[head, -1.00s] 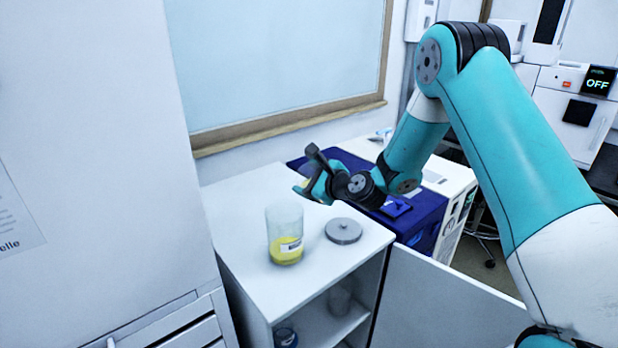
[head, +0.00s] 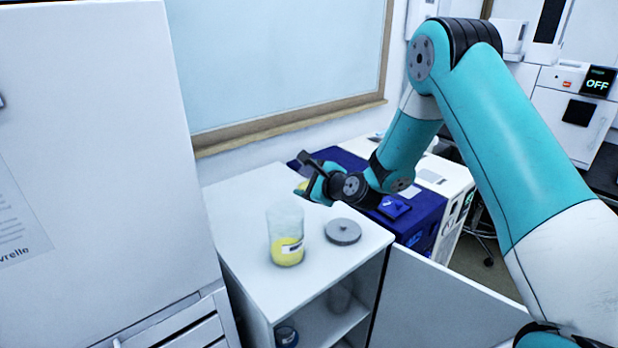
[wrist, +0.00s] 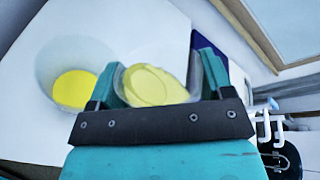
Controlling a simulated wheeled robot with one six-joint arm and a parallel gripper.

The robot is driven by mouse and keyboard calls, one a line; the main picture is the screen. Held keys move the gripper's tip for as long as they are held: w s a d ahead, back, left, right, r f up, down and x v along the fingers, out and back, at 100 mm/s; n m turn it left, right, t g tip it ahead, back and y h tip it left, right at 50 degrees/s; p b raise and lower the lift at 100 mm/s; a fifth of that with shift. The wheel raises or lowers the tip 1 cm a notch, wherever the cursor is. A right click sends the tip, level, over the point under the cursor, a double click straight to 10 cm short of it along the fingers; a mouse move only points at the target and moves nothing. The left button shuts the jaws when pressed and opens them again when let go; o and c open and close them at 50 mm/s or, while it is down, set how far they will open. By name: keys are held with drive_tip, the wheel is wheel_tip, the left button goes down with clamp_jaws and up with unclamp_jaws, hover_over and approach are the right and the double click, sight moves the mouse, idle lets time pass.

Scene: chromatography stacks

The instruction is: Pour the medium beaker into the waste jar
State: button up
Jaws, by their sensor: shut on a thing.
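The waste jar (head: 286,236), a clear glass cylinder with yellow liquid and a white label, stands upright and uncovered on the white cabinet top (head: 250,195). My gripper (head: 316,183) is behind and right of it, above the cabinet top. In the wrist view my gripper (wrist: 163,75) is shut on the beaker (wrist: 155,86), which holds yellow liquid. The liquid surface looks slanted across the beaker. The waste jar (wrist: 75,75) shows to the left, apart from the beaker. In the head view the beaker is mostly hidden by my gripper.
A grey round lid (head: 343,231) lies right of the jar. A blue box (head: 425,222) stands beyond the cabinet's right edge. The cabinet door (head: 445,300) is open, with glassware on the shelf. A tall white unit (head: 95,150) stands close on the left.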

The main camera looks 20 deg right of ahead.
idle(0.3)
drive_tip(key=shift+a+r+n+h+p, duration=0.25)
drive_tip(key=shift+n+h+p, duration=0.4)
drive_tip(key=shift+p, duration=0.65)
drive_tip(key=shift+f+n, duration=0.1)
drive_tip(key=shift+n, duration=0.15)
drive_tip(key=shift+a+p, duration=0.1)
drive_tip(key=shift+p, duration=0.45)
drive_tip(key=shift+n, duration=0.4)
drive_tip(key=shift+a+h+p, duration=0.15)
drive_tip(key=shift+h+p, duration=0.2)
drive_tip(key=shift+p, duration=0.4)
drive_tip(key=shift+n, duration=0.4)
drive_tip(key=shift+a+n+h+p, duration=0.2)
drive_tip(key=shift+n+h+p, duration=0.15)
drive_tip(key=shift+p, duration=0.2)
